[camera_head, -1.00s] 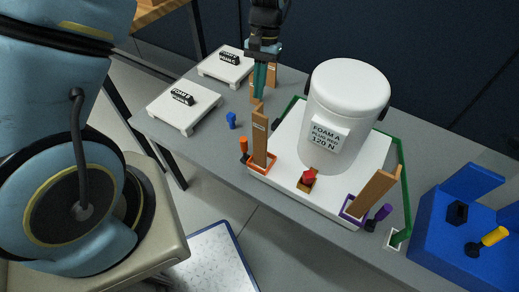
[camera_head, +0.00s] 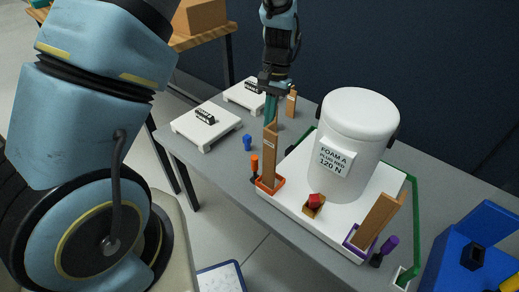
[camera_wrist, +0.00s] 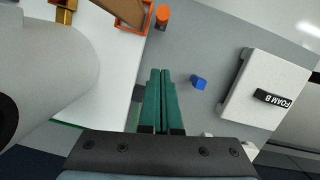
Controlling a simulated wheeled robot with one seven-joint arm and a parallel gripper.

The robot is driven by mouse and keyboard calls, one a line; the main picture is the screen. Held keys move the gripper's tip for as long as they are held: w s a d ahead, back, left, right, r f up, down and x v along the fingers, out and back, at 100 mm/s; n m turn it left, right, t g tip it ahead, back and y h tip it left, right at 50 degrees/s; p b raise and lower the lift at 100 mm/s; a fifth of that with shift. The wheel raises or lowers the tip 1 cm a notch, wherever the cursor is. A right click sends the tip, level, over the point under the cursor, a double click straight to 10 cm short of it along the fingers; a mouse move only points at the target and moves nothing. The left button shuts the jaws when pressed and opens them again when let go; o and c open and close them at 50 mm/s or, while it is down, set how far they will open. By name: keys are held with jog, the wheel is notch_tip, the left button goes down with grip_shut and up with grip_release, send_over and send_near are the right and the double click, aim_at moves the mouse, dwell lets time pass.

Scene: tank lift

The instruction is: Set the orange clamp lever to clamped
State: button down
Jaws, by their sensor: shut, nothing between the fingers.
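The orange clamp lever (camera_head: 254,164) stands roughly upright just left of an orange bracket (camera_head: 270,187) at the white platform's left corner. A tall wooden post (camera_head: 270,155) rises from that bracket. In the wrist view the lever's round orange end (camera_wrist: 162,14) shows at the top, beside the orange bracket (camera_wrist: 131,14). My gripper (camera_head: 270,121) points down behind the post, apart from the lever. In the wrist view its green fingers (camera_wrist: 160,73) are together and empty, with the lever ahead of the tips. Whether the lever is clamped, I cannot tell.
A white tank (camera_head: 352,135) stands on the white platform (camera_head: 290,207). A purple lever (camera_head: 389,246) and a second leaning post (camera_head: 380,220) are at the right corner. A blue peg (camera_head: 247,142) and white foam blocks (camera_head: 206,128) lie left. Grey tabletop is clear around the peg.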

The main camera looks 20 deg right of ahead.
aim_at(255, 168)
jog(key=s+a+f+p, duration=0.2)
jog(key=s+a+f, duration=0.1)
jog(key=f, duration=0.4)
jog(key=shift+s+a+f+p, duration=0.25)
jog(key=shift+s+a+p, duration=0.1)
jog(key=shift+a, duration=0.3)
jog(key=shift+a, duration=0.15)
jog(key=shift+s+a+t+h+b, duration=0.15)
jog(key=shift+t+h+b, duration=0.15)
jog(key=shift+h+b, duration=0.15)
